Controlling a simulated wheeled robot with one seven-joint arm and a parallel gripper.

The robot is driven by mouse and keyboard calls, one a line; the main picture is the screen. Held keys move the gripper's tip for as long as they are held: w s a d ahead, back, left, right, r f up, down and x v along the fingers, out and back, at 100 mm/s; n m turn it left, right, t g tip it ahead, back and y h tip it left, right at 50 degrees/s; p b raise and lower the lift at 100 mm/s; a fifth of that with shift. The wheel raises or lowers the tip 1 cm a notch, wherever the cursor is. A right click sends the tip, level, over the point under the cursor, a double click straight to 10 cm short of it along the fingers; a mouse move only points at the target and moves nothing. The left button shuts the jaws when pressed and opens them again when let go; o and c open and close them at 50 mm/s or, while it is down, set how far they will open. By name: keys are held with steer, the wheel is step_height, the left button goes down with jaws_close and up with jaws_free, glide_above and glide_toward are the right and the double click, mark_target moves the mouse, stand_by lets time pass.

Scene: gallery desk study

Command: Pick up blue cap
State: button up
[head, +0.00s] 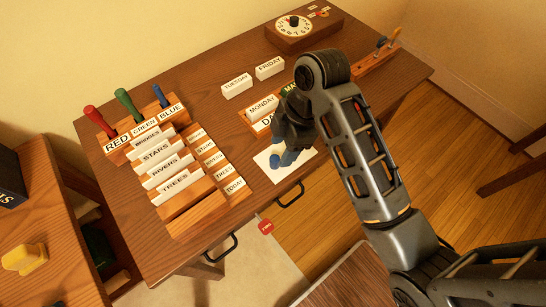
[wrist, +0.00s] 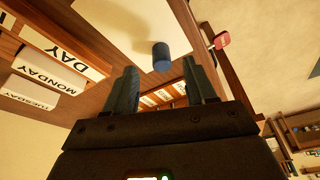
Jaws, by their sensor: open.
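The blue cap (wrist: 161,56) is a small blue cylinder on a white sheet (wrist: 125,30) on the desk. In the wrist view it shows just beyond the fingertips and is lined up with the gap between them. My gripper (wrist: 162,78) is open, with nothing between its fingers. In the head view my gripper (head: 288,155) is low over the white sheet (head: 262,160) near the desk's front edge, and the cap (head: 275,163) shows beside the fingers, partly hard to tell from them. I cannot tell the exact height between fingertips and cap.
Label blocks and a wooden day holder (head: 247,122) stand close behind my gripper. A tiered card rack (head: 190,212) is to the left, with red, green and blue handled tools. A dial box (head: 303,27) is at the back. A red tag (head: 266,227) hangs below the front edge.

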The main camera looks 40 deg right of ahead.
mark_target(275, 158)
steer(key=x, duration=0.3)
steer(key=shift+w+a+f, duration=0.1)
steer(key=shift+a+f, duration=0.1)
steer(key=shift+a, duration=0.2)
steer(key=shift+a+f, duration=0.15)
steer(key=shift+f, duration=0.45)
steer(key=shift+c, duration=0.2)
jaws_close()
